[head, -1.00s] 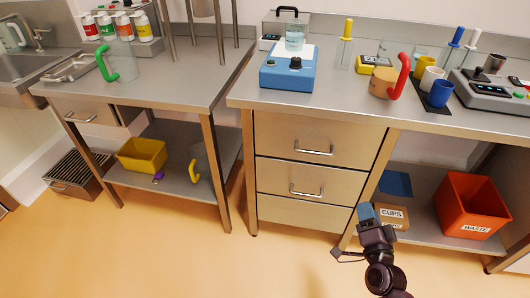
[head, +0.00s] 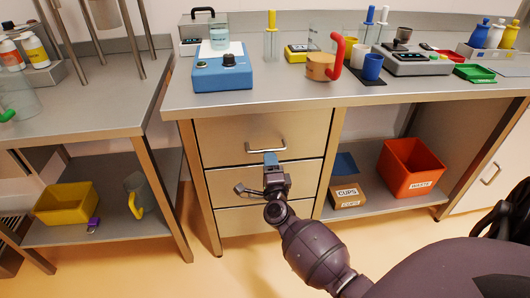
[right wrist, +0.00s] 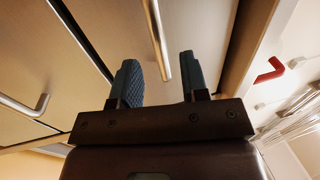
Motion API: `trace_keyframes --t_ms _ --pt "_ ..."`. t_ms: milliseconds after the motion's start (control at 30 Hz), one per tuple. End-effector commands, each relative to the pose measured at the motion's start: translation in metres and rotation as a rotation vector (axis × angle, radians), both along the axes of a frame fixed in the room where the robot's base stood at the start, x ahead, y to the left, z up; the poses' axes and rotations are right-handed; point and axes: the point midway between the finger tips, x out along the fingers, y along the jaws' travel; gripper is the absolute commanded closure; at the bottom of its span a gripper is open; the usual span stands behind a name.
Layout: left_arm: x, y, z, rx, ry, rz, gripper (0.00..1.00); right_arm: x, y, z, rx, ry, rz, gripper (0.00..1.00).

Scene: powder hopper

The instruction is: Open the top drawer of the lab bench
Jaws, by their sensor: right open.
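The lab bench's top drawer (head: 225,140) is shut, flush with the front, and has a silver bar handle (head: 266,148). My right gripper (head: 270,158) is in front of the drawers, just below that handle in the head view. In the right wrist view its two blue-padded fingers (right wrist: 160,78) stand apart with nothing between them. A bar handle (right wrist: 160,40) shows beyond the gap between the fingertips; I cannot tell if they touch it. Another handle (right wrist: 28,105) shows at the left. The middle drawer's handle is hidden behind my gripper in the head view. My left gripper is not in view.
On the lower shelf are a cups box (head: 346,194) and an orange waste bin (head: 410,168). Floor before the drawers is free.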

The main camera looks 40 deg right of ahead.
Motion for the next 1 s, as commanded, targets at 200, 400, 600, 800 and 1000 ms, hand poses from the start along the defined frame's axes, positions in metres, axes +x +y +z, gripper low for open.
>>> trace_keyframes --t_ms 200,400,600,800,1000 --pt "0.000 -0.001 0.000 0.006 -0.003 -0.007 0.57 0.027 -0.016 0.004 -0.001 0.002 0.002 0.59" --pt "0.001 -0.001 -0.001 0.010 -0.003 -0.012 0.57 0.039 -0.024 0.008 -0.001 0.002 0.001 0.59" --pt "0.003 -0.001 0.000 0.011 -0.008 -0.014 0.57 0.041 -0.026 0.009 -0.001 0.002 0.001 0.59" --pt "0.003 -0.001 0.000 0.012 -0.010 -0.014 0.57 0.041 -0.025 0.009 -0.001 0.002 0.001 0.70" --pt "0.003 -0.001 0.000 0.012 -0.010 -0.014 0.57 0.041 -0.025 0.009 -0.001 0.002 0.001 1.00"
